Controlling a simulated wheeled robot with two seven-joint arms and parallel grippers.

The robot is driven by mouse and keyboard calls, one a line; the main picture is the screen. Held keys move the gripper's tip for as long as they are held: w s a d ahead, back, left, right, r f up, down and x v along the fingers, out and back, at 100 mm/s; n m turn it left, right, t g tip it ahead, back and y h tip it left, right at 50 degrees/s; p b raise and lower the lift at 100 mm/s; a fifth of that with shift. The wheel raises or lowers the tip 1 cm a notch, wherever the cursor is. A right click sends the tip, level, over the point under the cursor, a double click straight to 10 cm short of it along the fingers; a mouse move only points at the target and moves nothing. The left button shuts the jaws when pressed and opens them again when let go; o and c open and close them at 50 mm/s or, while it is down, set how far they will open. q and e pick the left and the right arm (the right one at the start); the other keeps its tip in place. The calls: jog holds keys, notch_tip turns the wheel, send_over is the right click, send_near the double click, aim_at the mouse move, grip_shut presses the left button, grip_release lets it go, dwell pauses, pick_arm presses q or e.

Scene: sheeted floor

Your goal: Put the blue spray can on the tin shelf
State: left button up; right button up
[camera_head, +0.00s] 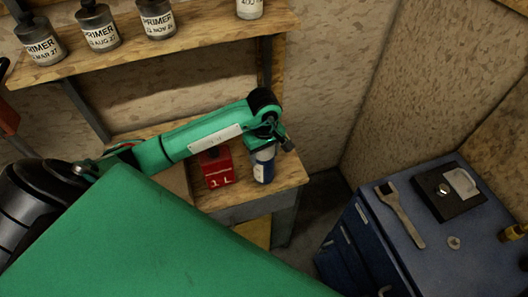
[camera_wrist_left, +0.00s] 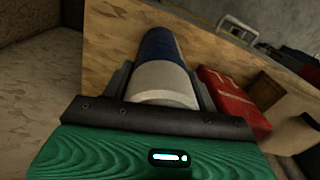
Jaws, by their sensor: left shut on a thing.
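The blue spray can (camera_head: 263,168) has a pale label band and is upright over the right end of the low wooden bench. My left gripper (camera_head: 264,143) is above it, shut on its upper part. In the left wrist view the can (camera_wrist_left: 162,58) lies between the two fingers of the left gripper (camera_wrist_left: 162,85). Whether its base touches the bench is unclear. The tin shelf (camera_head: 205,32) is the wooden wall shelf at the upper left. Several labelled primer tins (camera_head: 99,27) stand on it. My right gripper is out of view.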

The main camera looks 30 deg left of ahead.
pick_arm(q)
jog(key=shift+f, duration=0.15)
jog(key=o, duration=1.6)
